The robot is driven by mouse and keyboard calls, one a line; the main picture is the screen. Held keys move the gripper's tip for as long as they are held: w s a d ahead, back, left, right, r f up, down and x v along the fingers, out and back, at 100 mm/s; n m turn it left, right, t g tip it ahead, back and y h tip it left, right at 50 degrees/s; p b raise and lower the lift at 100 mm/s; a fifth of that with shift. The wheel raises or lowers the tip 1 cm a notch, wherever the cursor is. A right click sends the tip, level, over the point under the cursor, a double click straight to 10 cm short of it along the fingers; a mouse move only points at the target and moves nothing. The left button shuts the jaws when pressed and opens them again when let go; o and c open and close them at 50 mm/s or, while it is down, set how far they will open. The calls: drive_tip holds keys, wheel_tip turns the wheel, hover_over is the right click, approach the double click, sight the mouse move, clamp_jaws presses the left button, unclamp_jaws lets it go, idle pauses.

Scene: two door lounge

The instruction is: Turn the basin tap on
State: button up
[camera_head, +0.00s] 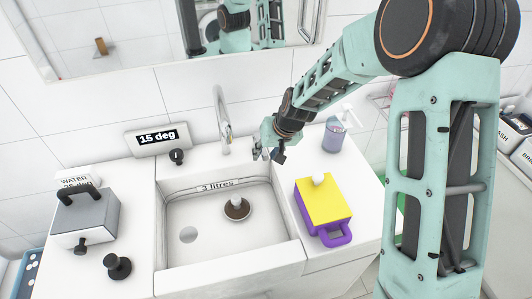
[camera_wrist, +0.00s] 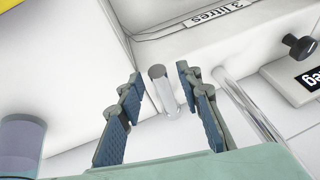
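The white basin (camera_head: 205,250) is set in a counter, with a "3 litres" label on its back inner wall. The chrome tap spout (camera_head: 222,115) rises behind it; it also shows in the wrist view (camera_wrist: 250,107). My gripper (camera_head: 267,154) is just right of the spout, above the basin's back right corner. In the wrist view my gripper (camera_wrist: 160,108) is open, with a finger on each side of a short chrome cylinder (camera_wrist: 168,98) that looks like the tap's handle. I see gaps on both sides of it. The handle is hidden in the head view.
A soap dispenser (camera_head: 334,134) stands right of my gripper. A yellow and purple box (camera_head: 323,202) is on the right counter. A "15 deg" display (camera_head: 158,138) and black knob (camera_head: 177,157) are left of the tap. A grey box (camera_head: 88,219) stands far left. A dark round plug (camera_head: 237,209) lies in the basin.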

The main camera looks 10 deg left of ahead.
clamp_jaws()
drive_tip(key=shift+d, duration=0.1)
drive_tip(key=w+d+n+b, duration=0.1)
drive_tip(key=n, duration=0.1)
drive_tip(key=w+d+n+g+y+b, duration=0.1)
drive_tip(key=d+n, duration=0.1)
drive_tip(key=shift+w+g, duration=0.25)
drive_tip(key=shift+g, duration=0.05)
drive_tip(key=shift+w+d+n+g, duration=0.25)
drive_tip(key=shift+w+n, duration=0.1)
drive_tip(key=shift+n, duration=0.25)
drive_tip(key=shift+w+d+n+g, duration=0.2)
drive_tip(key=shift+w+n+g, duration=0.1)
drive_tip(key=shift+n, duration=0.3)
drive_tip(key=shift+o, duration=0.5)
unclamp_jaws()
